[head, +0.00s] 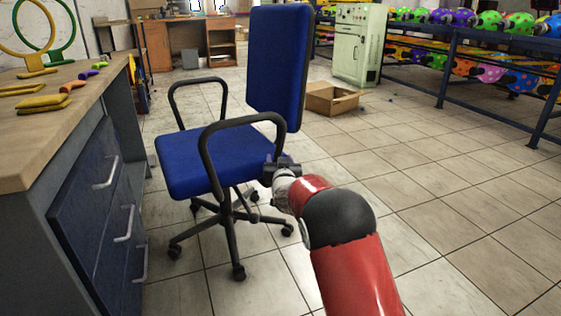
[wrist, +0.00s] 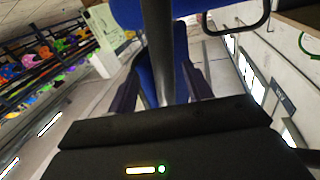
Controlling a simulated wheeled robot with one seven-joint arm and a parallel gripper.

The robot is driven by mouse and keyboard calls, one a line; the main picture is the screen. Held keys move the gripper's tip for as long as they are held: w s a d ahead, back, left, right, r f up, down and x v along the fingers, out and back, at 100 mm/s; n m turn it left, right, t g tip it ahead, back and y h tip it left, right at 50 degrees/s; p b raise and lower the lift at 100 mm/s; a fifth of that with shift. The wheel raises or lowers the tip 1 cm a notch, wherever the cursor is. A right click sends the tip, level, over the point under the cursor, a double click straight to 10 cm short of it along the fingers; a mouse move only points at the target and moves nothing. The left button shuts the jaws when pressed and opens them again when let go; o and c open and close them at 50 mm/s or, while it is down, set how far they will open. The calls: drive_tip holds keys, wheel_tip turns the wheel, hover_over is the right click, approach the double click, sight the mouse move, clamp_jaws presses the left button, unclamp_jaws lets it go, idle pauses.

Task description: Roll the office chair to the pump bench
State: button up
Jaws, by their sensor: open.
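The blue office chair (head: 215,160) stands upright on its castors in the middle of the head view, beside a wooden-topped workbench (head: 100,88) at the left. Its tall blue back (head: 275,70) is on the right side and its seat faces left. My gripper (head: 281,160) is at the near black armrest (head: 208,150), low by its rear end. In the wrist view my gripper (wrist: 162,88) is open, with a dark finger on each side of the black armrest bar (wrist: 158,50). I cannot tell whether the fingers touch it. No bench is labelled as the pump bench.
A cardboard box (head: 332,99) lies on the floor behind the chair. A wooden desk (head: 185,45) is at the back. The tiled floor at right is clear.

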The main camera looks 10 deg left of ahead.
drive_tip(key=shift+s, duration=0.1)
drive_tip(key=v, duration=0.7)
drive_tip(key=shift+s, duration=0.3)
drive_tip(key=shift+d, duration=0.1)
drive_tip(key=s+d+r+g+h, duration=0.1)
drive_tip(key=s+d+r+g, duration=0.25)
drive_tip(key=s+d, duration=0.45)
drive_tip(key=s+d+r+g+h, duration=0.15)
drive_tip(key=s+d+r, duration=0.25)
drive_tip(key=s+d, duration=0.45)
drive_tip(key=s+d+f+g, duration=0.1)
drive_tip(key=s+d+g, duration=0.1)
drive_tip(key=s, duration=0.7)
drive_tip(key=s+d+f+m+g+h, duration=0.1)
drive_tip(key=s+d+f+g, duration=0.1)
drive_tip(key=s, duration=0.7)
drive_tip(key=s+d+f+g+h, duration=0.1)
drive_tip(key=s+d, duration=0.3)
drive_tip(key=s, duration=0.6)
drive_tip(key=shift+f+m+g, duration=0.2)
drive_tip(key=shift+m+g, duration=0.1)
drive_tip(key=shift+g, duration=0.6)
drive_tip(key=shift+d, duration=0.15)
